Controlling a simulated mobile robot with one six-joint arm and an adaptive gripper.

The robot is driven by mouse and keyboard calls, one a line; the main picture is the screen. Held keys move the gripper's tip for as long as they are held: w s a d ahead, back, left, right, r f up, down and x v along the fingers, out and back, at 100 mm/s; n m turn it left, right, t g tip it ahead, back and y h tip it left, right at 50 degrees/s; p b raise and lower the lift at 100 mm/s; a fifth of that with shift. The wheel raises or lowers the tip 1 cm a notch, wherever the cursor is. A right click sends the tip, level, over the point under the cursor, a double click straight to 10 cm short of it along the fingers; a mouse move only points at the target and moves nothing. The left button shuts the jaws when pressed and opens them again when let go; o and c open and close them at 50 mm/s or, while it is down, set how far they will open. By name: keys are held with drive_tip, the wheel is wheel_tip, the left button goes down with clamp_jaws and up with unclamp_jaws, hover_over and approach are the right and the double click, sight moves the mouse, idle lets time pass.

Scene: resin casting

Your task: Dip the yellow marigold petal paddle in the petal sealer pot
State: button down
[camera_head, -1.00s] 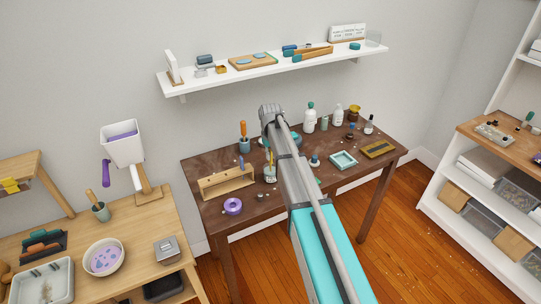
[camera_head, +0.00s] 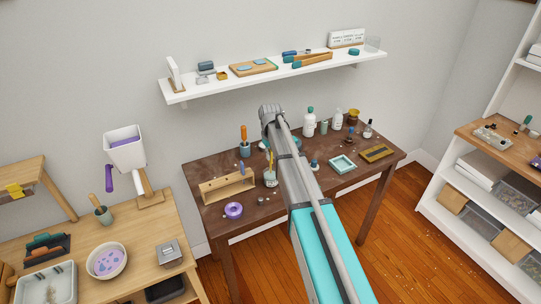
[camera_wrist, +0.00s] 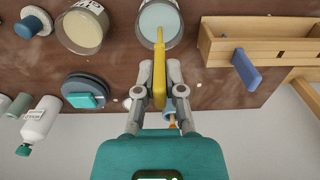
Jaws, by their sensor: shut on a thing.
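My gripper (camera_wrist: 159,82) is shut on the handle of the yellow petal paddle (camera_wrist: 160,68) in the wrist view. The paddle's far end reaches over the rim of a round pot (camera_wrist: 144,40) with pale blue-green contents, at the top centre. I take this to be the petal sealer pot, though no label is readable. The paddle's tip overlaps the pot's mouth; I cannot tell whether it touches the liquid. A jar (camera_head: 270,180) stands just left of my arm there.
A second labelled pot (camera_wrist: 83,28) stands beside it. A wooden rack (camera_wrist: 215,52) with a blue paddle (camera_wrist: 245,70) is to the right. A white bottle (camera_wrist: 38,122) and a dark round item with a teal block (camera_wrist: 88,92) are left. A purple ring (camera_head: 233,210) lies near the table's front.

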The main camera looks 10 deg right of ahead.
drive_tip(key=shift+r+p, duration=1.25)
drive_tip(key=shift+r, duration=0.2)
drive_tip(key=shift+f, duration=0.15)
drive_tip(key=shift+f+b, duration=0.15)
drive_tip(key=shift+b, duration=0.15)
